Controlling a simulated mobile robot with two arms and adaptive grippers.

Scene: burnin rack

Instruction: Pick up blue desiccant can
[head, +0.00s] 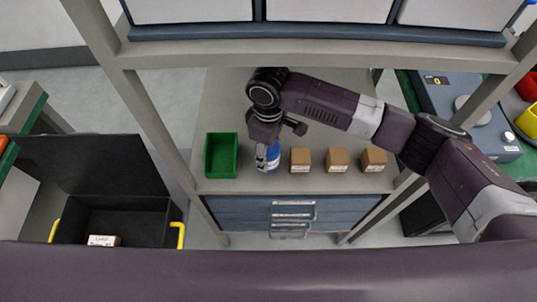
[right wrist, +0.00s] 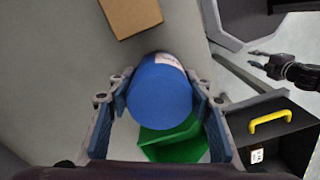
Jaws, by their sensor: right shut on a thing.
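The blue desiccant can (head: 267,160) stands on the grey shelf top between a green bin and a row of brown boxes, its upper part hidden by my right gripper. My right gripper (head: 266,142) reaches down over it from above. In the right wrist view the can (right wrist: 160,97) shows its blue round end and a pale label, with a finger pad against each side; the right gripper (right wrist: 165,108) is shut on it. My left gripper (right wrist: 255,60) shows small at the upper right of the right wrist view, fingers apart and empty. It is not in the head view.
An open green bin (head: 222,155) stands just left of the can. Small brown boxes (head: 300,160) stand close on its right. Rack posts (head: 145,125) and an upper shelf (head: 320,58) frame the space. A black case (head: 95,170) with yellow handles lies open at left.

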